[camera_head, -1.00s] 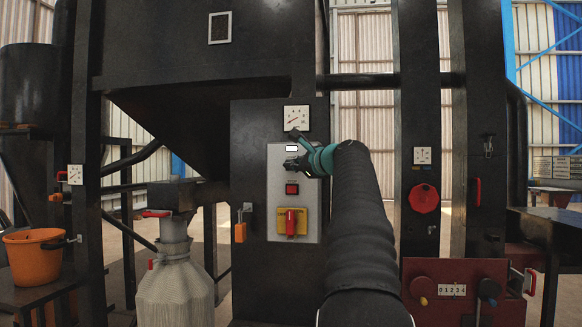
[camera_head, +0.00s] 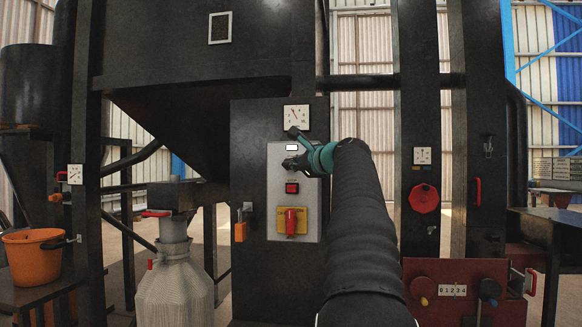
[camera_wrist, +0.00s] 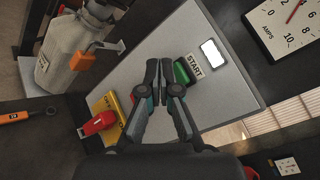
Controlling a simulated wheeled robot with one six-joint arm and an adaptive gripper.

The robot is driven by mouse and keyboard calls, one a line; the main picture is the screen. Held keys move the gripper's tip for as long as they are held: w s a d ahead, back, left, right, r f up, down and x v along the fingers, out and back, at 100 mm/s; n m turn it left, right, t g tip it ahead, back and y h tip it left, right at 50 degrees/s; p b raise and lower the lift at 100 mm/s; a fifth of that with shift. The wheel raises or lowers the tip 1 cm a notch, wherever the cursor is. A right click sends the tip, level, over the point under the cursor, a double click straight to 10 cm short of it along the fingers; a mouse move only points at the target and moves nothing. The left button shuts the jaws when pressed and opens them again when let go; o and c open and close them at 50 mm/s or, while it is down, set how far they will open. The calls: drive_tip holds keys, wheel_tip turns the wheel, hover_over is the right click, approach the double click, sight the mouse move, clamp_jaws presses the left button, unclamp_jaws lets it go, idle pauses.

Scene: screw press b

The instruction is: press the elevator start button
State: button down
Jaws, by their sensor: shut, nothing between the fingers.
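The grey control panel (camera_head: 310,217) stands on a dark column in the middle of the head view. In the wrist view, the panel (camera_wrist: 185,30) carries a green button (camera_wrist: 181,72) beside a START label (camera_wrist: 194,64). My gripper (camera_wrist: 158,68) is shut and empty, with its fingertips right beside the green button. I cannot tell whether they touch the button or panel. In the head view, my gripper (camera_head: 290,164) covers the button's place, between a white lit window (camera_head: 292,148) and a red button (camera_head: 291,188).
Below is a red switch handle on a yellow plate (camera_head: 304,214). An amps dial (camera_head: 297,118) sits above the panel, and an orange padlock (camera_head: 240,230) hangs to its left. A white sack (camera_head: 176,283) and an orange bucket (camera_head: 33,262) stand left.

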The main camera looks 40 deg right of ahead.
drive_tip(key=shift+a, duration=0.1)
drive_tip(key=shift+s+a+b, duration=1.2)
drive_tip(key=shift+s+a, duration=0.4)
drive_tip(key=shift+a, duration=0.25)
